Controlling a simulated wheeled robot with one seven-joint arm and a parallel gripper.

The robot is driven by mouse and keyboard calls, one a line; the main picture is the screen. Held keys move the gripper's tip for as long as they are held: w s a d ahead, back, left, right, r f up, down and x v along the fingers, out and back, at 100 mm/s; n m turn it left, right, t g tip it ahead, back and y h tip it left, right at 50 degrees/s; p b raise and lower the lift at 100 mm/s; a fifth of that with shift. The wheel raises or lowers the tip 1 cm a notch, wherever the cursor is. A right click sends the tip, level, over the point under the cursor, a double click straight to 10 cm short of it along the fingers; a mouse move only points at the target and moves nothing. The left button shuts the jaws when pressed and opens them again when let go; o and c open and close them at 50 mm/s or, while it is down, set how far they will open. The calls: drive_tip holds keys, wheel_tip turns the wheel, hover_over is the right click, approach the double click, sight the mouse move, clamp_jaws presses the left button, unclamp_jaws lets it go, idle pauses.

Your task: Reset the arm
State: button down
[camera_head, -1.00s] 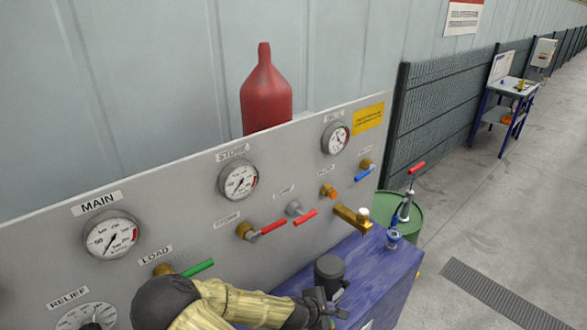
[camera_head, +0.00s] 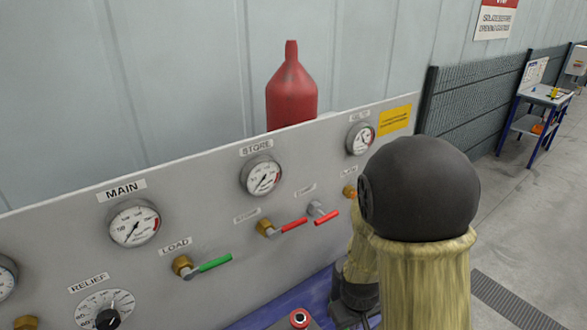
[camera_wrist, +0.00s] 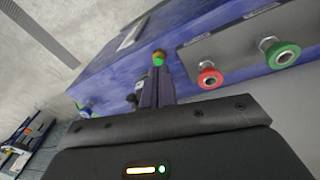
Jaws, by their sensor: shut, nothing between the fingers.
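My gripper (camera_wrist: 158,76) shows in the wrist view with its two dark fingers together and nothing between them. It points over the side of a blue bench (camera_wrist: 120,75). In the head view my arm's black and tan links stand large at the right and hide the gripper and part of the bench and panel. A small amber and green part (camera_wrist: 159,58) shows just beyond the fingertips in the wrist view; I cannot tell whether they touch it.
A grey panel (camera_head: 60,240) with gauges and a green-handled LOAD valve (camera_head: 205,264) stands left of my arm. A red bottle (camera_head: 291,95) stands behind the panel. Open floor (camera_head: 510,225) lies right.

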drive_tip(key=s+d+r+m+t, duration=0.1)
drive_tip(key=s+r+m, duration=0.2)
drive_tip(key=r, duration=0.5)
drive_tip(key=shift+s+d+m+y+b, duration=0.2)
drive_tip(key=shift+s+m+y+b, duration=0.15)
drive_tip(key=shift+s, duration=0.3)
idle(1.1)
